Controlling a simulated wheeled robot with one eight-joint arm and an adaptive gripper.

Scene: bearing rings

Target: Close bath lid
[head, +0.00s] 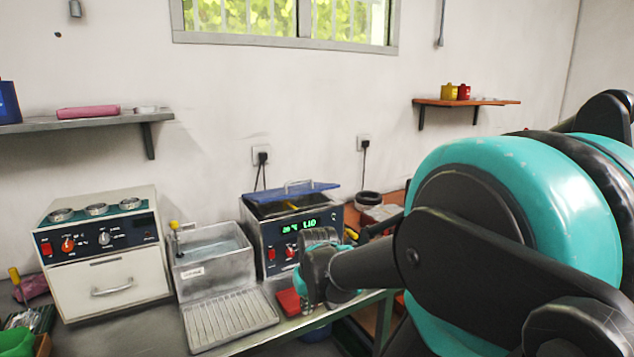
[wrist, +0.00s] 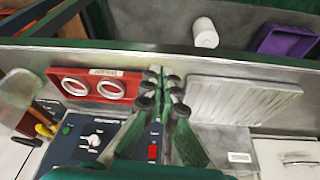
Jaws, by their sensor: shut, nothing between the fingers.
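The bath is a grey box with a dark blue front panel (head: 300,228) and a green digital display. Its blue lid (head: 290,191), with a metal handle, is raised above the box, leaving the dark opening visible below it. The bath's front panel also shows in the wrist view (wrist: 80,137), with a dial and a red switch. My gripper (wrist: 162,78) is shut and empty, in front of the bath's panel. The lid is not clearly visible in the wrist view. In the head view my arm hides part of the bath's right front, and the fingertips are hard to make out.
A red tray (wrist: 64,80) with two rings lies on the bench by my gripper. A metal basin with a ribbed drainboard (head: 232,320) stands left of the bath, with a white oven unit (head: 105,275) farther left. Wall shelves hang on both sides.

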